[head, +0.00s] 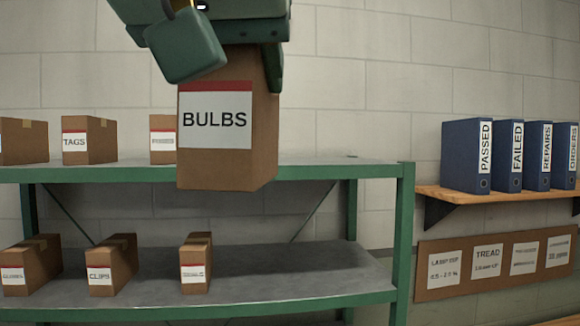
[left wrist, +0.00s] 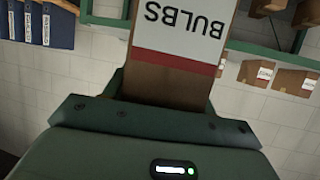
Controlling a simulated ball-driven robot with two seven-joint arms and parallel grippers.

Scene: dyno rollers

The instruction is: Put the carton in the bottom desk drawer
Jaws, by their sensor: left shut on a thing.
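A brown carton (head: 228,165) with a white and red label reading BULBS hangs in front of the shelf rack, upright. My left gripper (head: 232,62) comes from above and is shut on the carton's top part. In the left wrist view the carton (left wrist: 170,80) appears upside down between the fingers of my left gripper (left wrist: 163,82). No desk or drawer shows in either view. My right gripper is not in view.
A green metal rack (head: 404,235) stands behind, with smaller cartons such as TAGS (head: 90,140) and CLIPS (head: 112,265) on its two shelves. At right, a wooden wall shelf (head: 470,195) holds blue binders (head: 466,156) above a notice board (head: 498,268).

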